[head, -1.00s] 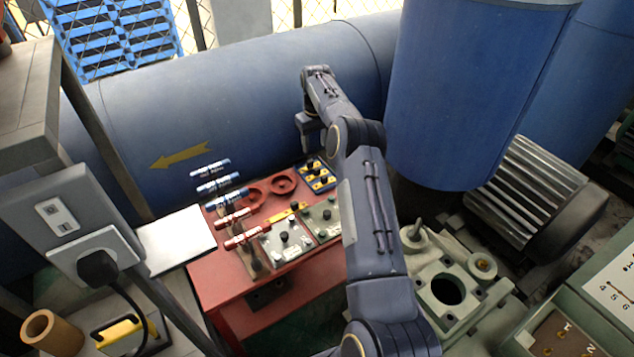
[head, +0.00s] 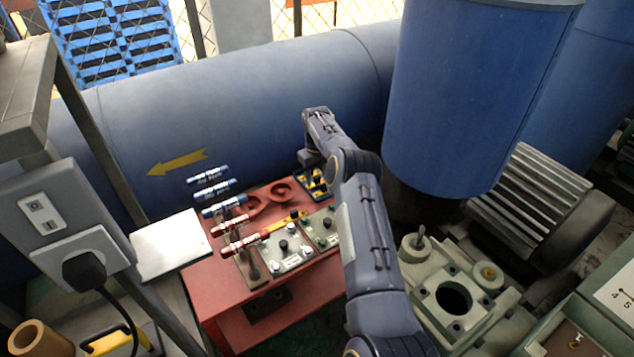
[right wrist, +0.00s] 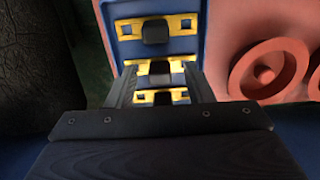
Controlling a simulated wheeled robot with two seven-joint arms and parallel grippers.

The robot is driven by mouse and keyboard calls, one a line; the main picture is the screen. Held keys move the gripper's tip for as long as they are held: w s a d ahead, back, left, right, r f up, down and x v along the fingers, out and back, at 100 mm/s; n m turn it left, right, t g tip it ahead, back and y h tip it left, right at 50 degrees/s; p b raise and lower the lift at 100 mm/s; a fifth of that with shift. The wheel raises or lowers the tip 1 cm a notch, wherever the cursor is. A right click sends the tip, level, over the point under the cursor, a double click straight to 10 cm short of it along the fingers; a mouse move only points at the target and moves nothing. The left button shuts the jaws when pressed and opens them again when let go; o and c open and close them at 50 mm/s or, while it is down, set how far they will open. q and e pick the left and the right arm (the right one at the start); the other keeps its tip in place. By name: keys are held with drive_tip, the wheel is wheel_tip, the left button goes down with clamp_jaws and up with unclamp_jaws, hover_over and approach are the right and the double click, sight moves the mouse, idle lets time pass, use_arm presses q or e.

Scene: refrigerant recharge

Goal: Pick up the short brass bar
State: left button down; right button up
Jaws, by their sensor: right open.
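Brass bars with black blocks in their middles lie in a blue tray (head: 331,195) at the back of the red bench. In the right wrist view a wide brass bar (right wrist: 180,25) lies across the far part of the tray (right wrist: 130,52). Shorter-looking brass pieces (right wrist: 160,97) show nearer, between my fingers. I cannot tell surely which is the short bar. My right gripper (right wrist: 160,75) is open, pointing down over the tray, with a finger either side of these pieces. In the head view my right gripper (head: 312,158) hides part of the tray. My left gripper is not in view.
Red rings (head: 281,191) sit beside the tray on the red bench (head: 225,285). Grey knob boxes (head: 285,250) and a rack of blue and red gauge-like tubes (head: 222,198) stand nearer. A large blue tank (head: 240,110) lies behind, and an upright blue cylinder (head: 460,100) stands to the right.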

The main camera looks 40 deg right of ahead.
sight(317, 176)
clamp_jaws()
drive_tip(key=shift+r, duration=0.15)
drive_tip(key=shift+r, duration=0.2)
wheel_tip(317, 176, up, 3)
drive_tip(key=shift+s+a+p, duration=0.1)
drive_tip(key=shift+p, duration=0.3)
drive_tip(key=s+a+r+p, duration=0.1)
drive_tip(key=s+a+r, duration=0.7)
drive_tip(key=a+r, duration=0.1)
drive_tip(key=shift+s+a+r+p, duration=0.15)
drive_tip(key=shift+s+a+p, duration=0.2)
drive_tip(key=shift+a, duration=0.55)
